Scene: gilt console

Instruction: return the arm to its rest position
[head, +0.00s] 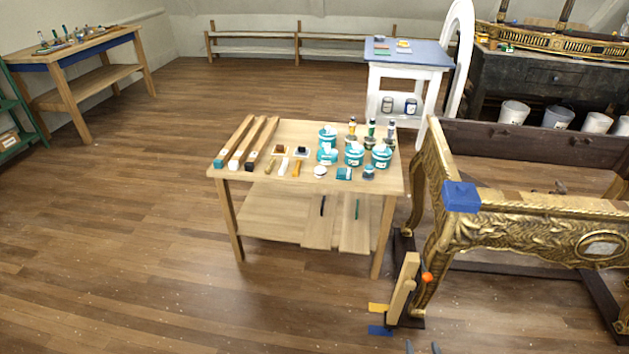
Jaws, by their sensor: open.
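The two dark fingertips of my gripper (422,348) just show at the bottom edge of the head view, right of centre. They stand apart, open, with nothing visible between them. The rest of my gripper and my arm are out of frame. The fingertips appear below the gilt console's (520,232) front leg in the picture. I cannot tell their height or whether they touch anything.
A wooden work table (232,167) with jars, bottles and tools stands in the middle. A wooden clamp (403,287) with an orange knob is at the console's leg. Blue material (461,196) covers the console's corner. The floor (120,270) at left is clear.

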